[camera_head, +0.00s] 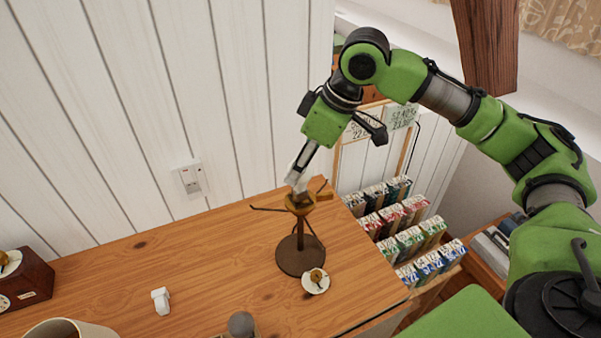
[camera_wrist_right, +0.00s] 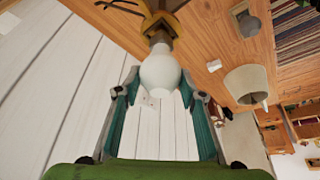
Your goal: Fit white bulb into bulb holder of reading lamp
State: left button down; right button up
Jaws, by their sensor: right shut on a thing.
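The reading lamp has a dark round base (camera_head: 300,256), a thin stem and a brass bulb holder (camera_head: 299,205) with thin arms sticking out. It stands on the wooden desk. My right gripper (camera_head: 299,178) is shut on the white bulb (camera_wrist_right: 160,72), directly above the holder. In the right wrist view the bulb's neck points at the brass holder (camera_wrist_right: 160,22) and lines up with it. I cannot tell how deep the neck sits in it. In the head view the bulb is mostly hidden by the fingers. My left gripper is not in view.
A small saucer with a brown item (camera_head: 316,281) lies beside the lamp base.

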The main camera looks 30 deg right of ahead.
notch_tip(320, 180, down, 3)
jog(key=shift+w+d+f, duration=0.1)
jog(key=shift+f, duration=0.05)
jog(key=o, duration=1.1)
jog(key=shift+f, duration=0.1)
jog(key=shift+r, duration=0.5)
jog(key=v, duration=1.1)
jog(key=shift+s+b, duration=0.2)
jog(key=shift+b, duration=0.1)
jog(key=shift+d, duration=0.1)
